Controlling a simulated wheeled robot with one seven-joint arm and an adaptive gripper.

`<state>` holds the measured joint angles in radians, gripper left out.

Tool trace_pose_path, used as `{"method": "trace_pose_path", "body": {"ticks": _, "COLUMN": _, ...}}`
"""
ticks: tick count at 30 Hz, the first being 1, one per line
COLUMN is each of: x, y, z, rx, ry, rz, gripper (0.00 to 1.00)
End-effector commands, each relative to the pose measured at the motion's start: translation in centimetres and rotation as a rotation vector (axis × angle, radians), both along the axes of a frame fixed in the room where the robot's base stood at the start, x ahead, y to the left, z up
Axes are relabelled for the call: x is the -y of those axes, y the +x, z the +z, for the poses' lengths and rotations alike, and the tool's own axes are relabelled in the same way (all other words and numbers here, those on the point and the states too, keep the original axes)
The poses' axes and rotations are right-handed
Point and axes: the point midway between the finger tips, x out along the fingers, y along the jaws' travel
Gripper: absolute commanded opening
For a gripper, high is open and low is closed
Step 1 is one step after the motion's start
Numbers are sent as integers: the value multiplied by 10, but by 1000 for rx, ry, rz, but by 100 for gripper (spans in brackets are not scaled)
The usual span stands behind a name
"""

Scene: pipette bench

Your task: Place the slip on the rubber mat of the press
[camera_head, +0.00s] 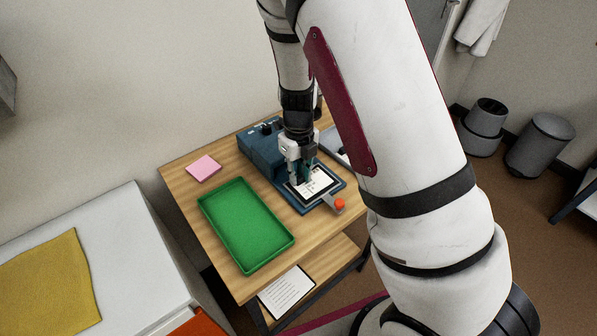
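The blue press (259,153) stands on the wooden table, its base plate reaching toward the front right. A white slip (322,181) with dark print lies over the dark rubber mat (305,198), whose edge shows around it. I cannot tell whether the slip rests flat or is slightly raised. My gripper (299,181) points down at the slip's left part, its fingertips at or just above it. The fingers are small and partly merged with the press behind, so I cannot tell whether they grip the slip.
A lever with an orange knob (340,203) sticks out at the press's front right. An empty green tray (245,224) and a pink pad (204,168) lie to the left. A grey tray (335,143) is partly hidden behind my arm. A printed sheet (287,292) lies on the lower shelf.

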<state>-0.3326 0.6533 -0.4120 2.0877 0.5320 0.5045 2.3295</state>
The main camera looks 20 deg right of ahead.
Motion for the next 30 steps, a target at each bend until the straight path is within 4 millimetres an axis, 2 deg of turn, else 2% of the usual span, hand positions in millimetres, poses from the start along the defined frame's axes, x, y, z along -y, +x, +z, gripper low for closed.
{"method": "trace_pose_path", "body": {"ticks": 1, "x": 0, "y": 0, "z": 0, "rx": 0, "ry": 0, "rz": 0, "gripper": 33}}
{"method": "trace_pose_path", "body": {"ticks": 2, "x": 0, "y": 0, "z": 0, "rx": 0, "ry": 0, "rz": 0, "gripper": 39}}
{"method": "trace_pose_path", "body": {"ticks": 14, "x": 0, "y": 0, "z": 6, "rx": 2, "ry": 1, "rz": 0, "gripper": 39}}
{"method": "trace_pose_path", "body": {"ticks": 17, "x": 0, "y": 1, "z": 18, "rx": 4, "ry": 0, "rz": 2, "gripper": 39}}
{"method": "trace_pose_path", "body": {"ticks": 30, "x": 0, "y": 1, "z": 103, "rx": 4, "ry": 0, "rz": 0, "gripper": 39}}
